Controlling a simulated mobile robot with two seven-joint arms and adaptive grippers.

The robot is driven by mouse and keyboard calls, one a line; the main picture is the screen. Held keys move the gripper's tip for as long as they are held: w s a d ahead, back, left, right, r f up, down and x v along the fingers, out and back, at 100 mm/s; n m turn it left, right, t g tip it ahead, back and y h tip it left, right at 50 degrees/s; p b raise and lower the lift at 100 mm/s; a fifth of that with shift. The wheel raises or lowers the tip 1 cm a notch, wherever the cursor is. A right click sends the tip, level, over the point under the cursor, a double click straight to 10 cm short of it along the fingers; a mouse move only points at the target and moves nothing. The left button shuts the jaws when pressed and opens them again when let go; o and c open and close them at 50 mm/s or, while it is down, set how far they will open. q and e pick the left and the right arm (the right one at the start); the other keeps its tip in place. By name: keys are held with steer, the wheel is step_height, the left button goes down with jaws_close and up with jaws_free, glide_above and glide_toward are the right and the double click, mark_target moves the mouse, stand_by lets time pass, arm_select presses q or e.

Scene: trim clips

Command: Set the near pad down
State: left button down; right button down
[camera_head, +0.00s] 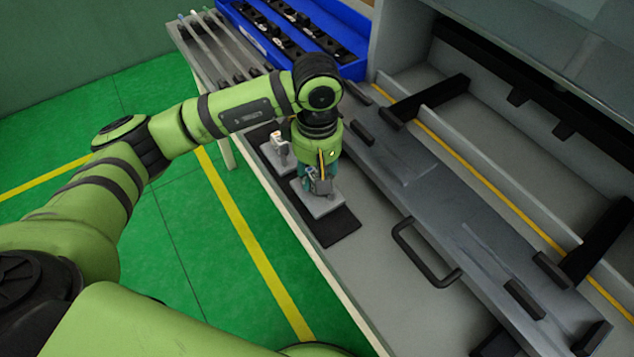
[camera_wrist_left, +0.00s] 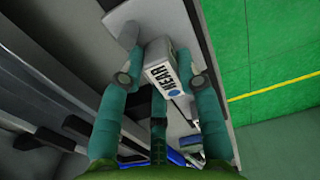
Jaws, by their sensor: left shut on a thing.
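The near pad (camera_head: 321,205) is a light grey plate with a white block on it. In the left wrist view the block (camera_wrist_left: 160,68) carries a label that seems to read "NEAR". My left gripper (camera_head: 318,186) points down over this pad. In the left wrist view its teal fingers (camera_wrist_left: 160,79) are shut on the block from both sides. The plate is over the black mat (camera_head: 338,228); I cannot tell whether it touches it. A second grey pad (camera_head: 271,158) with a white block lies farther back on the mat, partly hidden by my arm. My right gripper is out of view.
A long dark grey panel (camera_head: 430,185) with black blocks and a handle (camera_head: 418,256) lies right of the mat. A blue bin (camera_head: 350,68) with black parts stands at the back, beside several rods (camera_head: 213,50). The table edge is close on the mat's left.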

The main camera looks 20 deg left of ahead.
mark_target(317, 173)
arm_select(q)
steer(key=shift+f+b, duration=0.3)
steer(key=shift+f, duration=1.05)
steer(key=shift+f+b, duration=0.2)
steer(key=shift+b, duration=0.1)
steer(key=c, duration=0.9)
jaws_free()
steer(key=shift+o, duration=0.2)
steer(key=shift+r, duration=0.15)
steer(key=shift+r+p, duration=0.2)
steer(key=shift+p, duration=0.25)
step_height(317, 173, up, 11)
steer(key=p, duration=0.4)
steer(key=shift+f, duration=0.1)
steer(key=shift+r+p, duration=0.3)
steer(key=shift+r, duration=0.2)
